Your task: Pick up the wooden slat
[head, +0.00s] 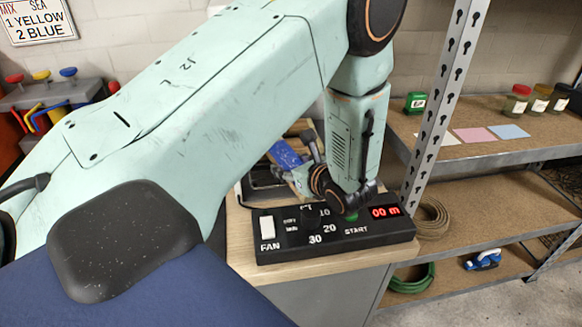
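I cannot make out the wooden slat for certain; my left arm covers much of the bench. My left gripper (308,150) is mostly hidden behind its own wrist, beside the blue vise (286,155) on the wooden workbench (240,232). Its fingertips are too small and covered to show whether they are open or shut, or whether they hold anything. My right gripper is out of view.
A black control box (350,240) with a FAN switch, dial and red display sits at the bench's front, just below my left wrist. A metal shelf post (437,105) stands close on the right. Shelves hold jars (540,98), coloured cards (473,134) and a coiled strap (433,217).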

